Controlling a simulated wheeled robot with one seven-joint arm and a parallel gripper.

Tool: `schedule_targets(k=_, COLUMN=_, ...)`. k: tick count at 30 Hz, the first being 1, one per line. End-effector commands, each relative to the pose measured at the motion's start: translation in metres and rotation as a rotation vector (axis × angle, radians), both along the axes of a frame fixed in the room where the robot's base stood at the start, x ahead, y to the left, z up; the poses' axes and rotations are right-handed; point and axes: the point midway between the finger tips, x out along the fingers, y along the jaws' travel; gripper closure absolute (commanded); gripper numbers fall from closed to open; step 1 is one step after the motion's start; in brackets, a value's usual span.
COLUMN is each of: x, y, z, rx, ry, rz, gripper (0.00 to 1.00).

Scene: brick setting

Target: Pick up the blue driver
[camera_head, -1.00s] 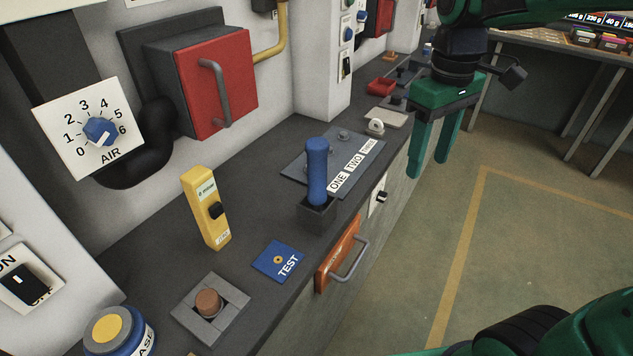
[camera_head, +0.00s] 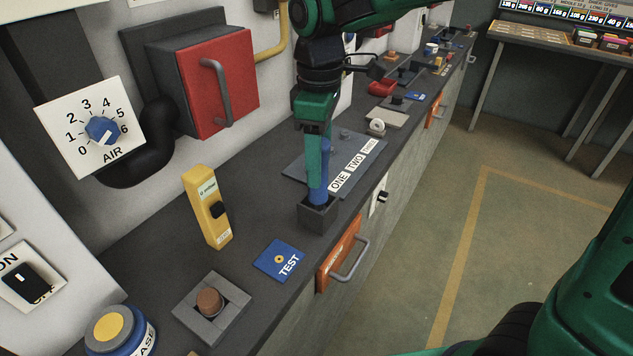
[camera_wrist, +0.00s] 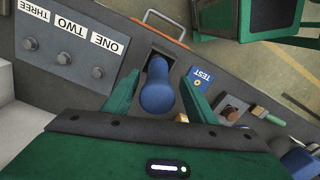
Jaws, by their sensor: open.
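The blue driver (camera_head: 324,172) stands upright in a dark square holder (camera_head: 318,215) on the grey bench. In the head view its upper part is mostly hidden behind my green gripper (camera_head: 317,180). In the wrist view the driver's blue handle (camera_wrist: 158,88) points toward the camera, and the holder shows behind it. My gripper (camera_wrist: 160,92) is open, with one green finger on each side of the handle. The fingers are around the driver, and a gap shows beside the handle in the wrist view.
A yellow device (camera_head: 207,207) stands left of the driver. A blue TEST plate (camera_head: 278,260) lies in front. The ONE-TWO-THREE panel (camera_head: 300,166) is behind. A red box (camera_head: 217,80) with a handle juts from the wall. An orange drawer front (camera_head: 338,255) has a handle.

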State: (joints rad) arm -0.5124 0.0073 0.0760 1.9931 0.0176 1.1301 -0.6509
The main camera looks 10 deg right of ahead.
Motion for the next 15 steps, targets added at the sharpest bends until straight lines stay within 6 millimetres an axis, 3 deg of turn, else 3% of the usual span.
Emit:
schedule_targets(k=9, x=0.004, y=0.0, z=-0.039, rx=-0.002, ry=0.003, rz=-0.001, gripper=0.48)
schedule_targets(k=15, x=0.005, y=0.0, z=-0.052, rx=-0.001, ry=0.0, rz=-0.002, gripper=0.48)
